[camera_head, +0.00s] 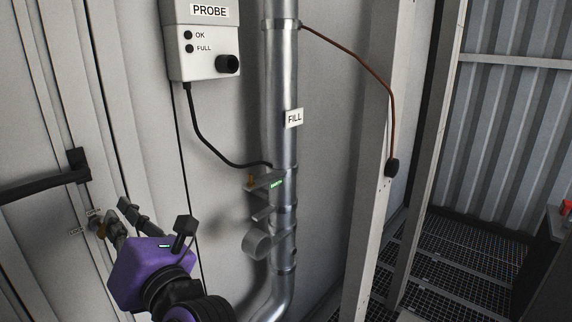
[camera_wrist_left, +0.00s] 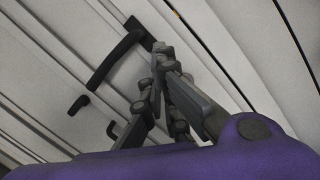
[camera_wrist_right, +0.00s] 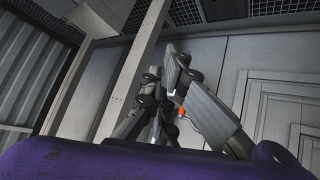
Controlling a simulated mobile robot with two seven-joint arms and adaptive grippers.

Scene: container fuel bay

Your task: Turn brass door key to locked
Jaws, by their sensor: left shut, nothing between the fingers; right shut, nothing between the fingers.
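A small brass-coloured piece (camera_head: 101,230), likely the door key, shows on the door (camera_head: 55,130) at the lower left of the head view, below the black handle (camera_head: 45,183). My left gripper (camera_head: 112,222) is shut and empty right beside it and partly covers it. Whether they touch, and which way the key is turned, I cannot tell. In the left wrist view the shut fingers (camera_wrist_left: 160,58) lie in front of the door, close to the black handle (camera_wrist_left: 115,60). The key is not clear there. My right gripper (camera_wrist_right: 165,75) is shut and empty, seen only in its wrist view.
A PROBE box (camera_head: 203,45) hangs on the wall, its black cable running to the steel FILL pipe (camera_head: 280,75). A brown cable (camera_head: 370,60) with a black end hangs right of the pipe. A post and grated floor (camera_head: 470,265) lie at the right.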

